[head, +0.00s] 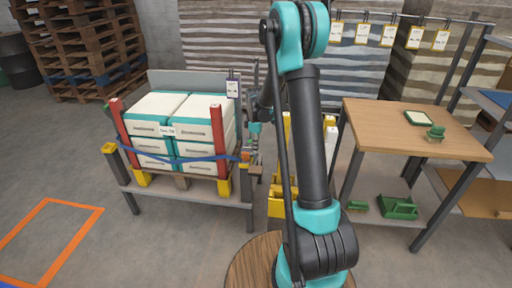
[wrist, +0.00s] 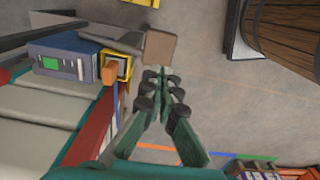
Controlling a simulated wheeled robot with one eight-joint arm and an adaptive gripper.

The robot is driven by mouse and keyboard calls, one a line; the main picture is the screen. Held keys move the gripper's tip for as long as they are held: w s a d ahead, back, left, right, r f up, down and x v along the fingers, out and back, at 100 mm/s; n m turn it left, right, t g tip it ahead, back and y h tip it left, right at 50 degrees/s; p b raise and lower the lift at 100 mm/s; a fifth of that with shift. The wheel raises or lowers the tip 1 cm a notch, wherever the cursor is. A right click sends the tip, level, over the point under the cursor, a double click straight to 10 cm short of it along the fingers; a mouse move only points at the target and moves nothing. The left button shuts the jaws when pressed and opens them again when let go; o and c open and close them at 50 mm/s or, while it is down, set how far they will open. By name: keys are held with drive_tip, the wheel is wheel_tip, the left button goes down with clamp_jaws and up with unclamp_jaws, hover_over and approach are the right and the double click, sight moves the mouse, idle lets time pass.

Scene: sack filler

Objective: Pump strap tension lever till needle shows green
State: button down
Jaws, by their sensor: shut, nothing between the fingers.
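A strapped stack of white and teal sacks (head: 180,125) stands between red posts, with a blue strap (head: 195,158) across its front. An orange and yellow fitting (head: 245,156) sits at the strap's right end. In the wrist view this fitting (wrist: 117,70) is left of my gripper, beside a blue-grey box (wrist: 62,62) with a green window. No needle can be made out, and I cannot tell which part is the lever. My gripper (wrist: 163,74) is shut and empty, apart from the fitting.
The stack rests on a grey metal stand (head: 190,195). A wooden-topped table (head: 400,125) with green items stands at the right. Stacked pallets (head: 75,45) are at the back left. An orange floor outline (head: 75,235) lies on clear floor at the left.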

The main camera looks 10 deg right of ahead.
sight(256, 169)
wheel_tip(256, 169, down, 10)
drive_tip(key=shift+f, duration=0.1)
idle(0.6)
